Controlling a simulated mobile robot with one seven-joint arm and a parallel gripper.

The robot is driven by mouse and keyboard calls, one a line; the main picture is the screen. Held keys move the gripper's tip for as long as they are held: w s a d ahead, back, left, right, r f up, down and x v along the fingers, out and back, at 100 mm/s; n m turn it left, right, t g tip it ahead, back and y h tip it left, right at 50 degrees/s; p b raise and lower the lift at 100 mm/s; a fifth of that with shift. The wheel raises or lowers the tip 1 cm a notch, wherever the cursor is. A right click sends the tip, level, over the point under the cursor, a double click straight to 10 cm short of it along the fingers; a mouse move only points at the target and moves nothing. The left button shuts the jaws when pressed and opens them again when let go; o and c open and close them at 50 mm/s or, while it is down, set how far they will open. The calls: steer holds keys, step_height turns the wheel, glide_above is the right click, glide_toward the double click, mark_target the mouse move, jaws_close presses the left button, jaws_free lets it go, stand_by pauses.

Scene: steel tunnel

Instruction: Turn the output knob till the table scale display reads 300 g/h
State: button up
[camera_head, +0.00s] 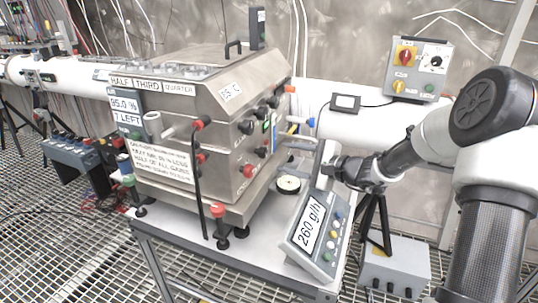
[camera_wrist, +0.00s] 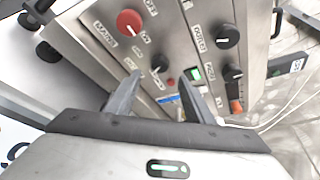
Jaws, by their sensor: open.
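The table scale (camera_head: 318,232) stands at the right front of the table, and its tilted display (camera_head: 311,221) reads 260 g/h. The steel machine (camera_wrist: 85,12) has a front panel with a red knob (camera_wrist: 129,23) by a label like MAINS and black knobs at the right (camera_wrist: 228,36) and centre (camera_wrist: 159,63). In the head view my gripper (camera_head: 335,166) is right of the machine, behind the scale, partly hidden.
A grey control box (camera_head: 417,68) with a red switch hangs on the back wall. A small round dish (camera_head: 288,185) sits beside the scale. A grey box (camera_head: 394,272) stands low at the right.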

mark_target(266, 153)
steer(key=x, duration=0.8)
steer(key=shift+c, duration=0.2)
steer(key=c, duration=1)
steer(key=r+m+g+p, duration=0.1)
steer(key=p, duration=0.2)
steer(key=shift+a+m, duration=0.1)
steer(key=shift+m, duration=0.2)
steer(key=shift+w+f+m+g+p, duration=0.15)
steer(key=shift+m+g+p, duration=0.4)
steer(key=shift+p, duration=0.7)
steer(key=shift+f+m+g, duration=0.25)
steer(key=shift+f+m, duration=0.05)
steer(key=shift+m, duration=0.15)
